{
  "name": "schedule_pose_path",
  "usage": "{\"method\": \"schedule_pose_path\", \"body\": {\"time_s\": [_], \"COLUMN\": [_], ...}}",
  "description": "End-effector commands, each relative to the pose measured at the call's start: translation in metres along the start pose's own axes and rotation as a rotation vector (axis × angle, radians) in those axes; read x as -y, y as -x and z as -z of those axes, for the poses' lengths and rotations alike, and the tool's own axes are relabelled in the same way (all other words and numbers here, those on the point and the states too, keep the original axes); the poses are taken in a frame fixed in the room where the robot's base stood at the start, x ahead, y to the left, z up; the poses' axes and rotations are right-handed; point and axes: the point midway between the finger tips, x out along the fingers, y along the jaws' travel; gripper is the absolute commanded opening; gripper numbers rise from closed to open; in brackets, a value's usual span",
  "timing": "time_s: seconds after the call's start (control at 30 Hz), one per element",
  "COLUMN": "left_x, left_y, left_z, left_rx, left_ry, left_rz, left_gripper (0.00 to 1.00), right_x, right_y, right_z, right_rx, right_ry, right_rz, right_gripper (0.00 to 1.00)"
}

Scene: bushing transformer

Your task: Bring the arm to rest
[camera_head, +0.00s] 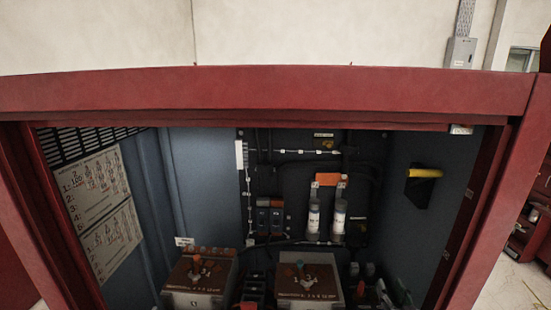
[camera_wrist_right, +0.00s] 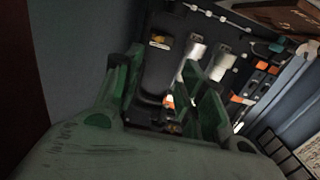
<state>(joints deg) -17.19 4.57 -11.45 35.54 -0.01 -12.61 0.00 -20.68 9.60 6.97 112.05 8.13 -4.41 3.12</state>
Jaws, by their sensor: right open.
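My right gripper (camera_wrist_right: 165,80) shows in the right wrist view, its green fingers spread apart with a clear gap between them. Nothing is held between the fingers. Beyond the gap is a black part with a white label (camera_wrist_right: 160,46), inside the dark cabinet interior. In the head view I cannot clearly make out the right gripper among the parts at the bottom edge. My left gripper is in neither view.
A red cabinet frame (camera_head: 270,92) surrounds the opening. A printed sheet (camera_head: 95,185) hangs on the left wall.

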Motion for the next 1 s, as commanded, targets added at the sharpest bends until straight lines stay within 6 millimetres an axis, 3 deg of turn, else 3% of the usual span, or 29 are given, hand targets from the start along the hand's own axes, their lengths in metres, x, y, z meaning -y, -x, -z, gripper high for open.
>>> {"method": "schedule_pose_path", "body": {"time_s": [0.57,1.0], "left_x": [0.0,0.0], "left_y": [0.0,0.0], "left_z": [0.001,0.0], "left_rx": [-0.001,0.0], "left_ry": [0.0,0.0], "left_rz": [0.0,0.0], "left_gripper": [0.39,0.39], "right_x": [0.03,0.072], "right_y": [0.017,0.068], "right_z": [-0.024,-0.06], "right_rx": [0.195,0.526], "right_ry": [0.018,0.058], "right_rz": [0.035,0.085], "right_gripper": [0.4,0.4]}}
